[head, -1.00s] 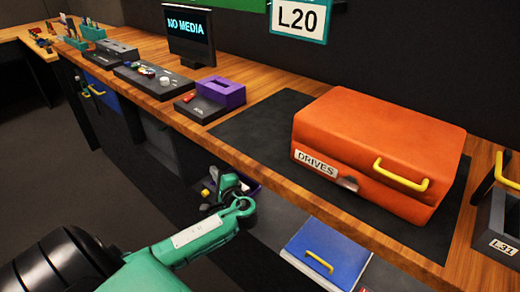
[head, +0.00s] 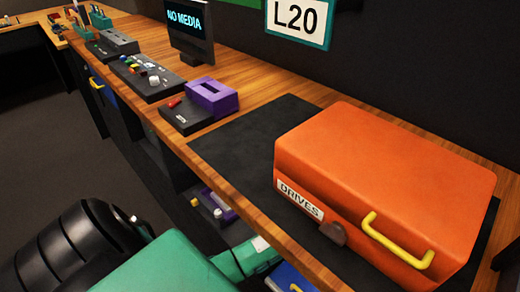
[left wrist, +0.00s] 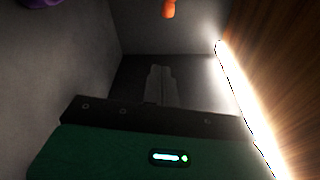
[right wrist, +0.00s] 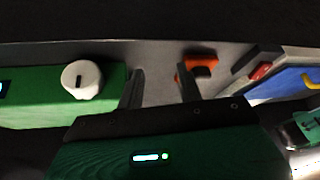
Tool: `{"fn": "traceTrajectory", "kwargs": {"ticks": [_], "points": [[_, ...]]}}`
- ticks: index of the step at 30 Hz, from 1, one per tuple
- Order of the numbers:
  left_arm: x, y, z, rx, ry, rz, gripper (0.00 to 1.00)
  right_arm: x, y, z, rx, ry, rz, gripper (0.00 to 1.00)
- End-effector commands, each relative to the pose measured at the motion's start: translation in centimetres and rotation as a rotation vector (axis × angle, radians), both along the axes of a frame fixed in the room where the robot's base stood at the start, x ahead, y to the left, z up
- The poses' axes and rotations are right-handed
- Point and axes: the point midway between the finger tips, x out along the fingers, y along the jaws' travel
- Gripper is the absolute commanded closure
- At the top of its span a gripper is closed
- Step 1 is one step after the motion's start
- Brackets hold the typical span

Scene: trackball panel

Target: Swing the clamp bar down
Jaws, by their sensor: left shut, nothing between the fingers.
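I cannot make out a clamp bar for certain in any view. My left gripper (left wrist: 161,84) is shut and empty in the left wrist view, inside a dim grey-walled space. An orange piece (left wrist: 168,8) shows above it at the top edge, apart from the fingers. My right gripper (right wrist: 161,86) is open, its fingers apart with bare grey surface seen between them. An orange and black part (right wrist: 200,66) is close to its right finger; I cannot tell whether they touch. In the head view a dark panel with a purple part (head: 214,206) sits below the counter.
An orange case (head: 385,180) stands on a dark mat (head: 262,140) on the wooden counter. A purple box (head: 212,96) and a screen (head: 190,28) stand behind. A white knob (right wrist: 82,80) and a blue drawer front (right wrist: 285,84) flank my right gripper.

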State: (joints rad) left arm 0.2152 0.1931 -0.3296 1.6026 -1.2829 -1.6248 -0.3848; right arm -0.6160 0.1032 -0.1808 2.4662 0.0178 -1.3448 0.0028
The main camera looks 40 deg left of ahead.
Motion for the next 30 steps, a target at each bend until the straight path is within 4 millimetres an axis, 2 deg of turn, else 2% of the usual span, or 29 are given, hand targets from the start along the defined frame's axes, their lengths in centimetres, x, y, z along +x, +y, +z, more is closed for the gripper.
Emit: {"fn": "traceTrajectory", "kwargs": {"ticks": [7,11,14,25,30], "points": [[0.0,0.1,0.0,0.0,0.0,0.0,1.0,0.0,0.0,0.0,0.0,-0.001,0.0,0.64],[0.3,1.0,-0.1,0.0,0.0,0.0,1.0,0.1,0.1,-0.1,0.004,-0.007,0.002,0.64],[0.7,2.5,-0.1,0.002,-0.002,0.003,1.0,0.2,0.3,-0.2,0.008,-0.018,0.004,0.64],[2.9,10.0,-0.5,0.002,-0.001,0.002,1.0,1.2,1.7,-0.7,0.046,-0.099,0.025,0.64],[0.4,9.6,0.1,-0.001,0.0,-0.002,1.0,0.9,1.2,-0.4,0.033,-0.074,0.018,0.64]]}}
